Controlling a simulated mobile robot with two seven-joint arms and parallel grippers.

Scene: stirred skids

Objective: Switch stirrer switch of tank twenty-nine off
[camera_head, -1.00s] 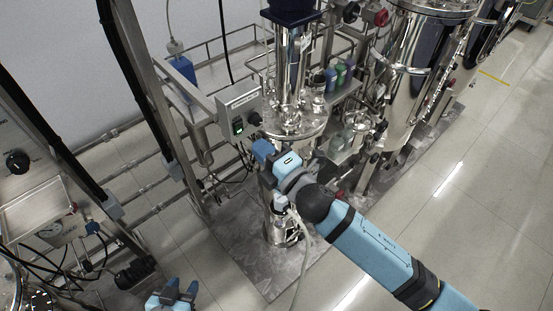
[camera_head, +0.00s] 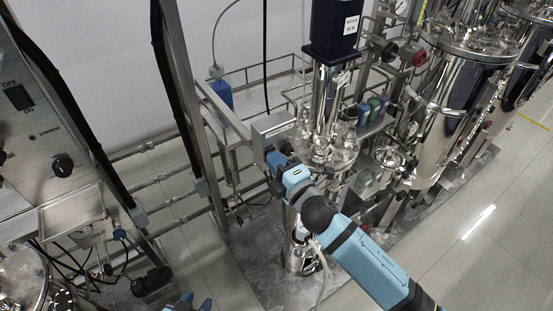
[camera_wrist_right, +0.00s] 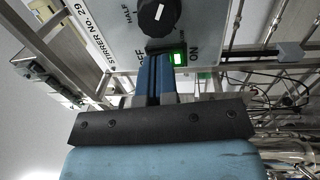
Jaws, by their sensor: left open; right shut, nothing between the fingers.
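The stirrer box (camera_head: 272,126), a grey control box, is mostly hidden behind my right gripper (camera_head: 277,158) in the head view. In the right wrist view its face (camera_wrist_right: 112,32) carries the label "STIRRER NO. 29". Its switch (camera_wrist_right: 178,58) glows green beside the word "ON"; the other end of the switch and part of the "OFF" lettering are hidden by my fingers. My right gripper (camera_wrist_right: 156,60) is shut and empty, with its tips at or just before the switch; I cannot tell if they touch. My left gripper (camera_head: 187,303) is open at the bottom edge, away from the box.
A black knob (camera_wrist_right: 156,17) sits beside the switch. A shiny steel tank (camera_head: 332,125) with a dark blue motor (camera_head: 334,27) stands right of the box. Another panel (camera_head: 38,125) with its own OFF/ON switch is at the left. Open floor (camera_head: 500,220) lies to the right.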

